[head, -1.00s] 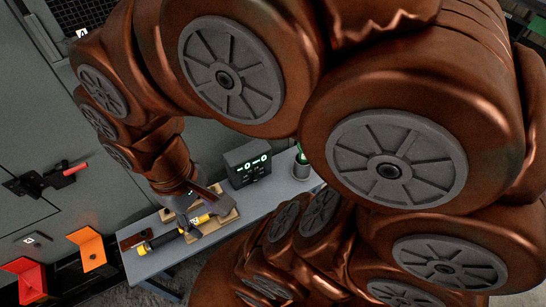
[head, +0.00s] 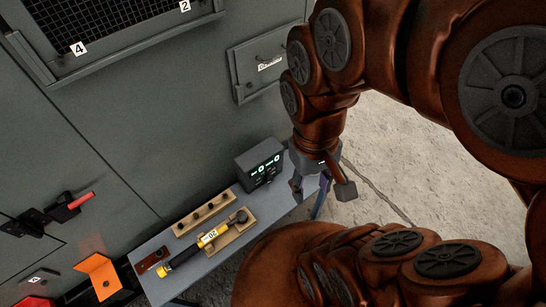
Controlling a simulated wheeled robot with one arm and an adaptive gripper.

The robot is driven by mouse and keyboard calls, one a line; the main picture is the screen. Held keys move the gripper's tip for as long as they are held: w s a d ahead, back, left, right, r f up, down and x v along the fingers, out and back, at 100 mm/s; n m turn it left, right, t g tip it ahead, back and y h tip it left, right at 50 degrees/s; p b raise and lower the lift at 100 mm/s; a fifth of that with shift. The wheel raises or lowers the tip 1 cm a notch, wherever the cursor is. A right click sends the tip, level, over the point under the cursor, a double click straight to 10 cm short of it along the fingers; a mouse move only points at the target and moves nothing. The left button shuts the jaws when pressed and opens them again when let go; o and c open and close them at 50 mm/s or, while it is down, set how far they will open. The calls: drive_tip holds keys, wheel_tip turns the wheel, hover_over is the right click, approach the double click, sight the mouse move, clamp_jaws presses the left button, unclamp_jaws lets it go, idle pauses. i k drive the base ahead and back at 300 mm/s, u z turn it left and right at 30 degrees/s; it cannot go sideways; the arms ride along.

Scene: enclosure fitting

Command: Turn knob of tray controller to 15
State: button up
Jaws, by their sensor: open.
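A dark control box (head: 252,160) with green lit readouts stands at the back of the grey table. Small dark controls show on its front, but their setting is too small to read. I take it for the tray controller; no label shows. My gripper (head: 321,189) hangs to the right of the box, at the table's right end. Its fingers are spread apart with nothing between them. It is apart from the box in the picture.
A yellow and black tool (head: 198,246) lies on a wooden holder (head: 237,230) on the grey table (head: 211,273). A second wooden block with holes (head: 203,216) and a red-brown piece (head: 152,260) lie nearby. Grey cabinets stand behind.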

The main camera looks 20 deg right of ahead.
sight(268, 179)
drive_tip(key=z, duration=1.5)
drive_tip(key=k, duration=1.15)
drive_tip(key=u, duration=1.55)
